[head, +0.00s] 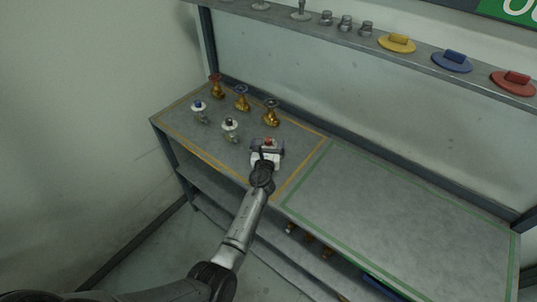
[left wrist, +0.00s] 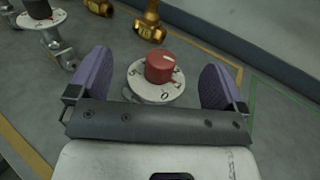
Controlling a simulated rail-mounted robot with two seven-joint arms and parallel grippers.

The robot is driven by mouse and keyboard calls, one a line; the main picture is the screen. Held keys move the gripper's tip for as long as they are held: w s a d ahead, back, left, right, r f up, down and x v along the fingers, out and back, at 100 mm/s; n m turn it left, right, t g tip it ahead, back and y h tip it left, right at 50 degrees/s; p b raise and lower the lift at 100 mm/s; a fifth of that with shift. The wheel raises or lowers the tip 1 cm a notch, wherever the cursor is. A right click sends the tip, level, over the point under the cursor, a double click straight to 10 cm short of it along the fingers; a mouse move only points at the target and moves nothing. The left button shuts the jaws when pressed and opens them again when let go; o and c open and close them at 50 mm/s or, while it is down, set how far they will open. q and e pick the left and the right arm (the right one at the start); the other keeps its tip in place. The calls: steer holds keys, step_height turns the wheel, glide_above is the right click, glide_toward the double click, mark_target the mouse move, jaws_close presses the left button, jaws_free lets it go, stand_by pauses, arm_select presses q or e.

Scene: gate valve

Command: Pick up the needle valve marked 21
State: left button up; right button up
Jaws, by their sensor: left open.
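A needle valve with a red knob and a white dial (left wrist: 160,72) stands on the bench between my left gripper's fingers in the left wrist view. In the head view its red knob (head: 268,141) shows just beyond the gripper. My left gripper (head: 268,149) is open, its purple fingers apart on either side of the dial, with gaps visible. The valve's lower body is mostly hidden. Two other needle valves stand to the left, one with a blue knob (head: 198,106) and one with a black knob (head: 230,125). I cannot read a number 21 on any valve. My right gripper is not in view.
Brass valves with red (head: 215,85), blue (head: 241,98) and dark (head: 270,113) handwheels stand behind, inside the yellow-outlined area. The green-outlined area (head: 400,215) at the right is clear. A shelf (head: 420,55) above holds yellow, blue and red discs and small fittings.

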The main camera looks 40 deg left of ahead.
arm_select(q)
steer(key=shift+c, duration=0.4)
steer(key=c, duration=1.5)
steer(key=shift+r, duration=0.1)
steer(key=shift+c, duration=0.3)
